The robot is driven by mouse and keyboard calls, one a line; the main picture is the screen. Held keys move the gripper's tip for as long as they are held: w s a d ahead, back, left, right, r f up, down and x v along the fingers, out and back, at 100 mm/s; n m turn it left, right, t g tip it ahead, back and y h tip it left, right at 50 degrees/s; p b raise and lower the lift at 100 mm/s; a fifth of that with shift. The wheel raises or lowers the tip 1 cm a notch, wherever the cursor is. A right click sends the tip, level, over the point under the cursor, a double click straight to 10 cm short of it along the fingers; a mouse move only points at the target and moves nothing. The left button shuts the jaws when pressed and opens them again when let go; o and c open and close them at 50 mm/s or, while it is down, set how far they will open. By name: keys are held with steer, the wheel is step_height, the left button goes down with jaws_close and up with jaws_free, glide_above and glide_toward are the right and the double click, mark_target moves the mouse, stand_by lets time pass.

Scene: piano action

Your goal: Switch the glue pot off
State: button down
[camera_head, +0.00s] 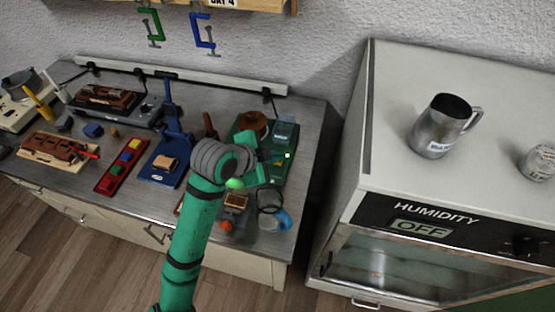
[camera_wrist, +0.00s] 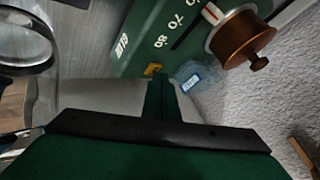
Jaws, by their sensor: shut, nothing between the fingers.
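The glue pot is a copper-brown pot (camera_head: 252,122) on a green base (camera_head: 282,172) at the right end of the bench. In the wrist view, the pot with its knobbed lid (camera_wrist: 243,40) is at upper right. The base (camera_wrist: 140,35) carries the printing GLUE, 70 and 80 and a dark slot. A small yellow part (camera_wrist: 152,70) sits near the base's edge, just beyond my fingertips. A small pale green light shows on the base in the head view. My gripper (camera_head: 258,170) is shut and empty over the base (camera_wrist: 160,85). Contact cannot be told.
A clear jar with a blue part (camera_head: 272,208) stands near the front edge. A translucent bluish container (camera_head: 285,132) stands beside the pot. A blue stand (camera_head: 170,165) and a red tray (camera_head: 122,165) are to the left. The humidity cabinet (camera_head: 400,195) is to the right.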

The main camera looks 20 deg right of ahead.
steer(key=shift+s+f, duration=0.1)
stand_by(0.4)
steer(key=shift+r, duration=0.55)
step_height(320, 180, up, 6)
stand_by(0.7)
stand_by(0.5)
